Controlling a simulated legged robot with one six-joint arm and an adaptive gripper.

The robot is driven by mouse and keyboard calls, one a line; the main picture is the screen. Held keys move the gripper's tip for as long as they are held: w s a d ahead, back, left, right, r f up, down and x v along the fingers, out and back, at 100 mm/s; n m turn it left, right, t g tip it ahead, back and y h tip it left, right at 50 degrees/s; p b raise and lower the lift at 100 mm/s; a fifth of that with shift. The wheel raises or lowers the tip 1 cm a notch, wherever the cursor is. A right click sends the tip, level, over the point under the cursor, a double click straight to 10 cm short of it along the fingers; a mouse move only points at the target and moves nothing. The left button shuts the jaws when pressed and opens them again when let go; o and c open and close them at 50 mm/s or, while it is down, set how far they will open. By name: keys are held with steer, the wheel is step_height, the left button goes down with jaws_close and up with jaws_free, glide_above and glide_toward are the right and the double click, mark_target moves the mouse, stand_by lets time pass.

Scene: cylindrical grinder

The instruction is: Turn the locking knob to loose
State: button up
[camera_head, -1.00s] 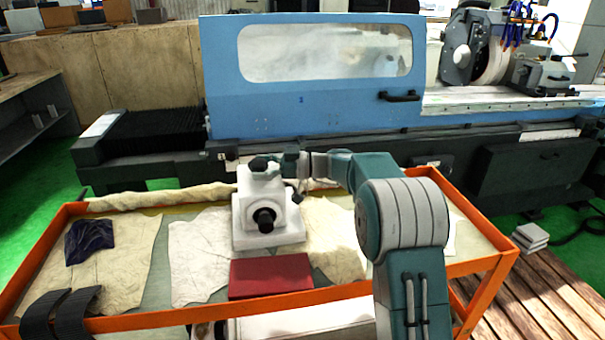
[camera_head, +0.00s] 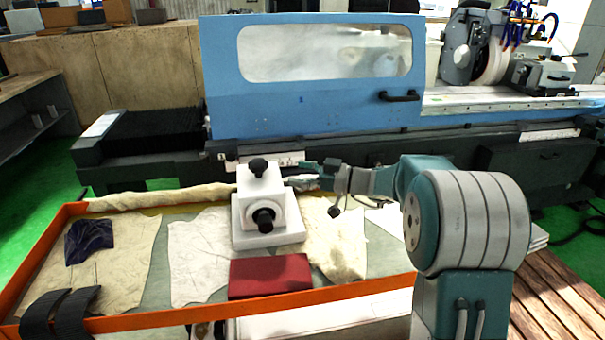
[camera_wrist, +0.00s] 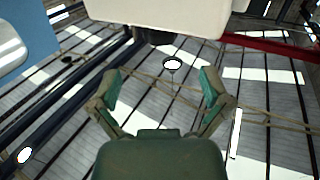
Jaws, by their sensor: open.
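A white block-shaped device (camera_head: 245,215) stands upright on a white base on the cart. A black knob (camera_head: 258,167) sits on its top, and another black knob (camera_head: 264,219) is on its front face. Which one is the locking knob, and how far it is turned, I cannot tell. My gripper (camera_head: 308,170) is to the right of the device's top, apart from the top knob. In the wrist view my gripper (camera_wrist: 160,86) has its two green fingers spread with nothing between them. A pale body (camera_wrist: 165,14) with a dark part below it shows beyond the fingertips.
The device stands on an orange-framed cart (camera_head: 35,262) with cloths. A red box (camera_head: 270,276) lies in front of it, and a dark blue cloth (camera_head: 90,240) lies at left. The blue grinder cover (camera_head: 300,110) rises behind the cart.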

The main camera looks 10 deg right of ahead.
mark_target(257, 161)
steer(key=shift+s+d, duration=0.3)
steer(key=shift+d, duration=0.2)
steer(key=shift+g, duration=0.3)
steer(key=x, duration=0.7)
steer(key=r+x, duration=0.1)
steer(key=x, duration=0.3)
steer(key=shift+w, duration=0.15)
steer(key=c, duration=1.2)
